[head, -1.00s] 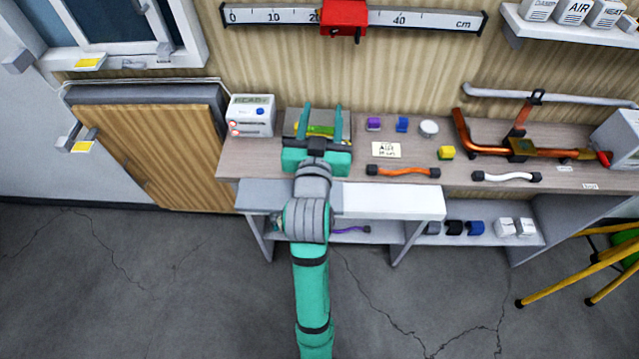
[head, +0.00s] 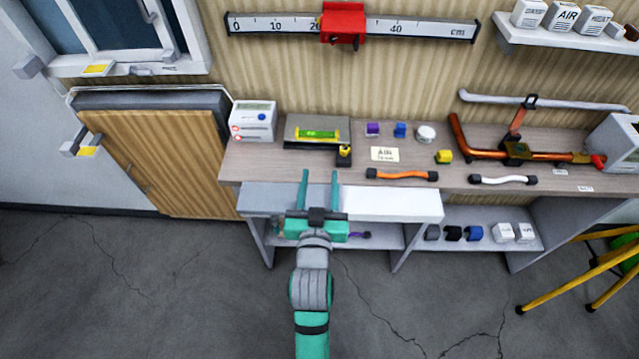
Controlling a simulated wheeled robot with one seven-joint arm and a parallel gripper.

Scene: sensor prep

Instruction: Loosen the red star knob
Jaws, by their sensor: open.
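A red block (head: 343,20) sits on the wall ruler (head: 270,25), with a small red knob-like part (head: 355,42) at its lower edge. Another small red part (head: 598,161) is at the right end of the copper pipework (head: 548,154) on the bench. Both are too small to tell which is star-shaped. My gripper (head: 319,176) is open and empty, its two teal fingers apart and pointing at the bench's front edge. It is well below the ruler and far left of the pipework, touching neither.
The bench (head: 270,168) holds a green level (head: 317,134) on a dark plate, a yellow-black piece (head: 344,155), a white meter (head: 252,120), an orange hose (head: 402,175) and a white hose (head: 503,179). A yellow stand (head: 570,280) is at right. The floor in front is clear.

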